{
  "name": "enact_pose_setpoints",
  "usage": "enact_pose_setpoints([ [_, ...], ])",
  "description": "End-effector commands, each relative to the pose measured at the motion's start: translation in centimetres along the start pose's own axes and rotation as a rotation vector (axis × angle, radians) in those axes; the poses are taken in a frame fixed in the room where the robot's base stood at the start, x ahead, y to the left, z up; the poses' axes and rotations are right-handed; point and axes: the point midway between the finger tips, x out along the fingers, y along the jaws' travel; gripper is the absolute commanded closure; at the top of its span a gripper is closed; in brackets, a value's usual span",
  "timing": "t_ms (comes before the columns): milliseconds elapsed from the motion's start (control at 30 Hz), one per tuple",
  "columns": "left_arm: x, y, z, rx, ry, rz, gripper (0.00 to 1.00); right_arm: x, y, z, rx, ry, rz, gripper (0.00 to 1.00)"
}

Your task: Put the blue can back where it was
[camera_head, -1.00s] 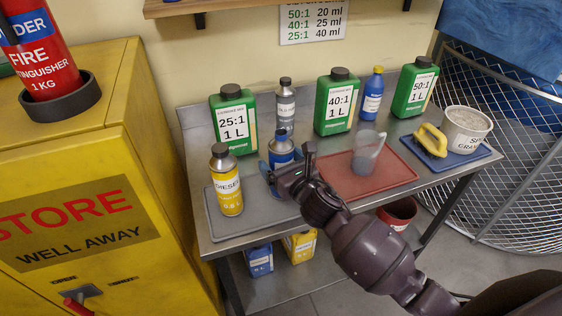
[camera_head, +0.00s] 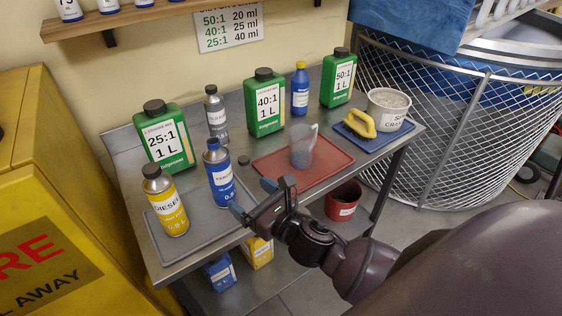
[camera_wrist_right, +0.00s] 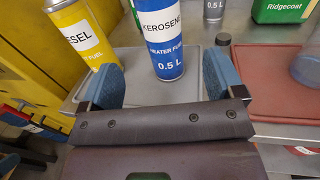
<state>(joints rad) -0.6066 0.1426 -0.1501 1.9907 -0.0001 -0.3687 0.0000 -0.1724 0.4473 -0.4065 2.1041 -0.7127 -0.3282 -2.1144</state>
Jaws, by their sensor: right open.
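The blue kerosene can (camera_head: 220,175) stands upright on the grey mat (camera_head: 207,233), right of the yellow diesel can (camera_head: 166,203). My right gripper (camera_head: 252,200) is open and empty, just in front of and to the right of the blue can in the head view. In the right wrist view the blue can (camera_wrist_right: 163,40) stands ahead between the two spread blue fingers (camera_wrist_right: 160,82), with gaps on both sides. The yellow can (camera_wrist_right: 82,32) is beyond the left finger there.
Behind stand green jugs (camera_head: 168,142), a grey bottle (camera_head: 216,118) and a small blue bottle (camera_head: 300,90). A small dark cap (camera_head: 244,160) lies right of the blue can. A red tray (camera_head: 335,162) holds a clear jug (camera_head: 302,147).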

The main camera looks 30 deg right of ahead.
Motion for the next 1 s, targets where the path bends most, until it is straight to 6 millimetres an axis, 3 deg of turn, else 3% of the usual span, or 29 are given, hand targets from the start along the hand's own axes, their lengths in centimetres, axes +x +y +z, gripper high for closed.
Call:
enact_pose_setpoints([
  [133,0.0,0.0,0.1,0.000,-0.001,0.000,0.08,-0.3,-0.2,-0.7,0.098,0.018,-0.013,0.13],
  [267,0.0,0.0,0.0,0.000,0.000,0.000,0.08,-1.3,-0.9,-2.5,0.370,0.060,-0.056,0.13],
  [667,0.2,0.0,-0.4,0.001,0.007,0.001,0.08,-6.5,-3.1,-10.0,1.515,0.114,-0.335,0.13],
  [1000,0.3,0.0,-0.5,0.002,0.009,0.002,0.08,-12.6,-4.1,-15.9,2.473,-0.076,-0.669,0.13],
])
